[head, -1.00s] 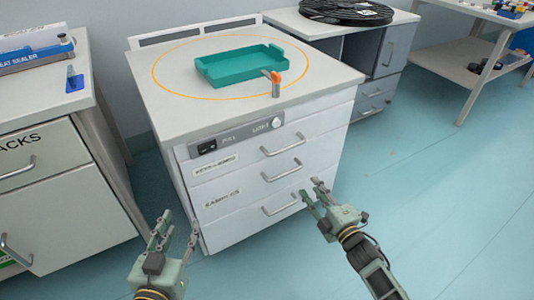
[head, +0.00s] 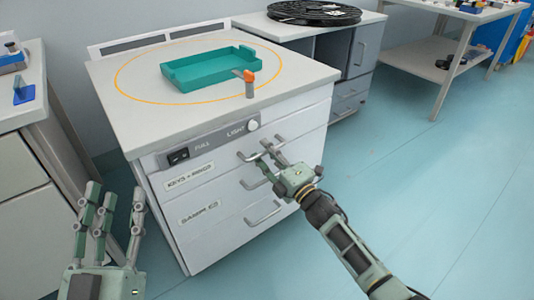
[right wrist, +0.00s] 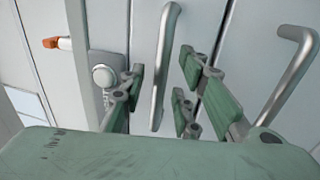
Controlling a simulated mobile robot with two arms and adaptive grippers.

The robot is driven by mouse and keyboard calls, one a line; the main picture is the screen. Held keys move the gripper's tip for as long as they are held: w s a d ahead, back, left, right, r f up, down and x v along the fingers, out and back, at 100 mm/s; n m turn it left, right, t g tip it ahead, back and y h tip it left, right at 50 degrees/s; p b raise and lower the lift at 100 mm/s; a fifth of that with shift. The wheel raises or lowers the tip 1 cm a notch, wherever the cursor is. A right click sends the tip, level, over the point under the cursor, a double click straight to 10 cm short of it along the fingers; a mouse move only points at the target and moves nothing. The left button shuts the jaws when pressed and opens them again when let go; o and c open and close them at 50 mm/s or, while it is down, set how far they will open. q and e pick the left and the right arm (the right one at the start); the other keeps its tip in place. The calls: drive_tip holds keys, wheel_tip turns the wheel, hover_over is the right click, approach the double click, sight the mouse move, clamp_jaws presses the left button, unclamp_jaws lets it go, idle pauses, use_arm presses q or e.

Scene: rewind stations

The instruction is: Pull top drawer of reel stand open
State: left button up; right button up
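A white drawer cabinet (head: 215,235) stands in front of me with three bar handles on its front. The top handle (head: 283,141) lies below a grey panel with a light knob (head: 253,125); its drawer looks shut. My right gripper (head: 267,160) is open at this handle and partly hides it. In the right wrist view the top handle (right wrist: 165,65) passes between the spread fingers, which are not closed on it. The second handle (right wrist: 292,75) lies to the right of the fingers there. My left gripper (head: 110,220) is open and empty, left of the cabinet.
A teal tray (head: 207,72) and an orange-tipped post (head: 249,86) are on the cabinet top. A black reel (head: 314,12) lies on a grey cabinet behind. Another bench (head: 25,100) stands at left. The floor (head: 440,180) at right is clear.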

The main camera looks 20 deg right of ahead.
drive_tip(key=shift+c, duration=0.5)
clamp_jaws()
